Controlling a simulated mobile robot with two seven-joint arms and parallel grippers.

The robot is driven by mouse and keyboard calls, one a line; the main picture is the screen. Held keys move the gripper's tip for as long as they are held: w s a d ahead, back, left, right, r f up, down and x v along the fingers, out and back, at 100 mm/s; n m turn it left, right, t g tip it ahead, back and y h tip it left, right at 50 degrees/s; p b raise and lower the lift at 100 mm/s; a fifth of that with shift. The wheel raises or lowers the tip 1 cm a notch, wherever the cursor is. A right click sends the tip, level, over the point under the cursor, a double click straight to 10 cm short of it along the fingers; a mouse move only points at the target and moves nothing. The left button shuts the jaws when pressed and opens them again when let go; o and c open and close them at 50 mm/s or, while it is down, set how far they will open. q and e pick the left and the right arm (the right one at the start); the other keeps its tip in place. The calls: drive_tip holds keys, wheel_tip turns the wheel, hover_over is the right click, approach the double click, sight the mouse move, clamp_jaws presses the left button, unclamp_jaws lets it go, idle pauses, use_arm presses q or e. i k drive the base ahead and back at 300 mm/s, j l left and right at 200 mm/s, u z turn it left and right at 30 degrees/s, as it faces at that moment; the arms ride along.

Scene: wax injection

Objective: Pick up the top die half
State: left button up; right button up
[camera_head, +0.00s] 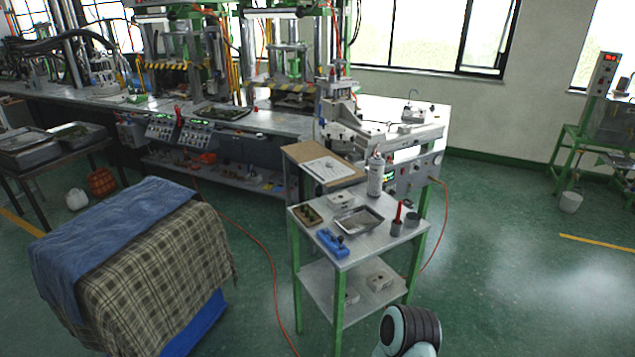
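A small pale metal block (341,200), which looks like a die half, lies on the top of the green-legged cart at the back edge, beside a shallow metal tray (358,220). A similar block (380,281) sits on the cart's lower shelf, with a smaller pale piece to its left. Another metal piece with a handle (413,113) stands on the machine's table behind. I cannot tell for certain which is the top die half. Neither gripper shows. Only a dark ribbed, pale-teal part of my arm rises at the bottom edge, in front of the cart.
The cart top (375,248) also holds a blue tool (332,243), a spray can (375,174), dark cups with a red-handled tool (397,220) and a small brown tray (307,215). A cloth-covered box (150,262) stands left.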

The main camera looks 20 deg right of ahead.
sight(340, 200)
drive_tip(key=i, duration=1.65)
drive_tip(key=i+z, duration=0.15)
drive_tip(key=i, duration=0.3)
drive_tip(key=i+j+z, duration=0.2)
drive_tip(key=i, duration=0.2)
drive_tip(key=i+j+z, duration=0.15)
drive_tip(key=i, duration=0.25)
drive_tip(key=z, duration=1.7)
